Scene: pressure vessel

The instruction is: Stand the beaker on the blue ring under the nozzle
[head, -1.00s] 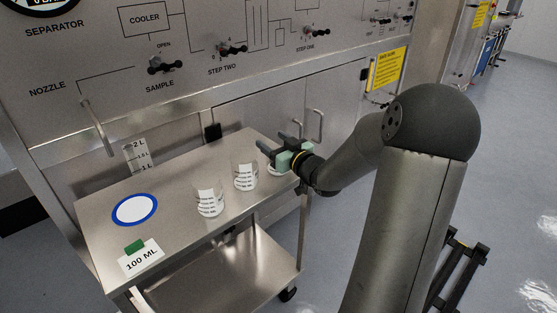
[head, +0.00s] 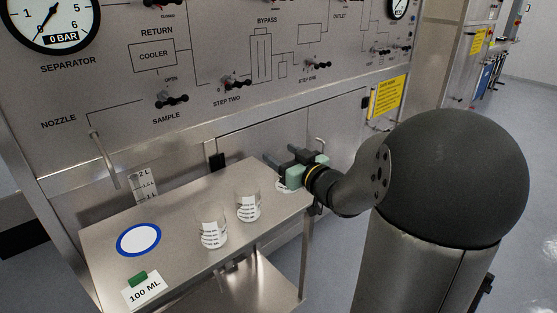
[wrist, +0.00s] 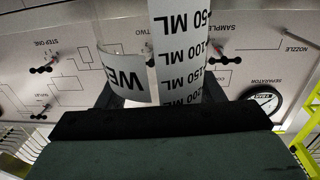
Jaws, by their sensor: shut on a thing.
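My gripper (head: 280,162) is shut on a clear beaker at the right end of the steel table. In the head view only a little of this beaker (head: 284,187) shows below the jaws; whether its base touches the table is unclear. In the wrist view the held beaker (wrist: 180,60) fills the space between the fingers, with 50 to 200 ML marks, upside down in the picture. The blue ring (head: 122,247) lies on the table's left part, with nothing standing on it. The nozzle (head: 104,160) hangs from the panel above and behind it.
Two other beakers (head: 213,229) (head: 248,206) stand between my gripper and the ring. A 100 ML card (head: 145,292) with a green clip is at the front left. Panel valves (head: 168,101) are above.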

